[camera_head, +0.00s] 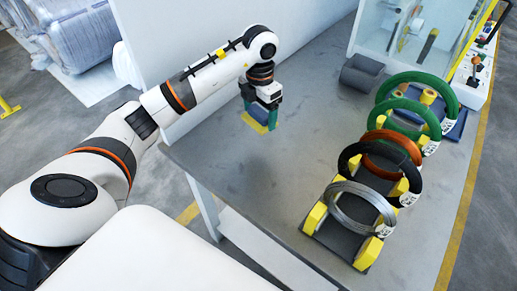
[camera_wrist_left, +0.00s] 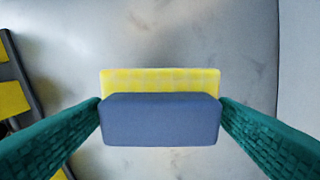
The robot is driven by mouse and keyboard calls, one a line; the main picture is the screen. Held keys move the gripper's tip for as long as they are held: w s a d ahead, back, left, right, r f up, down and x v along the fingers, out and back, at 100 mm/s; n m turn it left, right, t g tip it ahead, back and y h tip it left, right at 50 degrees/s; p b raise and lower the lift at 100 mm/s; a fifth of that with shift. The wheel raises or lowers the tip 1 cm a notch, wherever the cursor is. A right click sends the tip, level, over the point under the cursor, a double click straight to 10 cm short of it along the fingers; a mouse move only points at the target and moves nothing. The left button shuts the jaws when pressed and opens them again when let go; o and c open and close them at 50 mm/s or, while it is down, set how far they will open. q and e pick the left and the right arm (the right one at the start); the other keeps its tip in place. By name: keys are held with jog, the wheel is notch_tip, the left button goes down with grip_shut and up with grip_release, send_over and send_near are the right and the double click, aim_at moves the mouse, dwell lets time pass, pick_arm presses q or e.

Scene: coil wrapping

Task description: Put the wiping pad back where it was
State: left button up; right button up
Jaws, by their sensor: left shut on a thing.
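The wiping pad is a block with a blue body (camera_wrist_left: 160,120) and a yellow checked layer (camera_wrist_left: 160,81), both seen in the left wrist view. My left gripper (camera_wrist_left: 160,122) is shut on its blue body, with a green ribbed finger at each side. In the head view the pad's yellow part (camera_head: 255,122) shows just left of and below the left gripper (camera_head: 268,113), over the far-left part of the grey table (camera_head: 215,150). I cannot tell whether the pad touches the table. My right gripper is not in view.
Several wire coils, including a silver one (camera_head: 348,218) and a green one (camera_head: 440,82), stand on yellow-blocked racks at the right. A dark grey rounded object (camera_head: 360,74) lies by the clear-panelled machine (camera_head: 415,45). A white wall (camera_head: 185,45) stands behind. The table's middle is clear.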

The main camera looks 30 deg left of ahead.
pick_arm(q)
jog(key=shift+w+a+r+n, duration=0.1)
jog(key=shift+w+a+n, duration=0.05)
jog(key=shift+n, duration=0.35)
jog(key=shift+w+a+n, duration=0.1)
jog(key=shift+a+n, duration=0.05)
jog(key=shift+n, duration=0.35)
notch_tip(320, 180, down, 5)
jog(key=shift+f, duration=0.15)
notch_tip(320, 180, down, 4)
jog(key=shift+f, duration=0.15)
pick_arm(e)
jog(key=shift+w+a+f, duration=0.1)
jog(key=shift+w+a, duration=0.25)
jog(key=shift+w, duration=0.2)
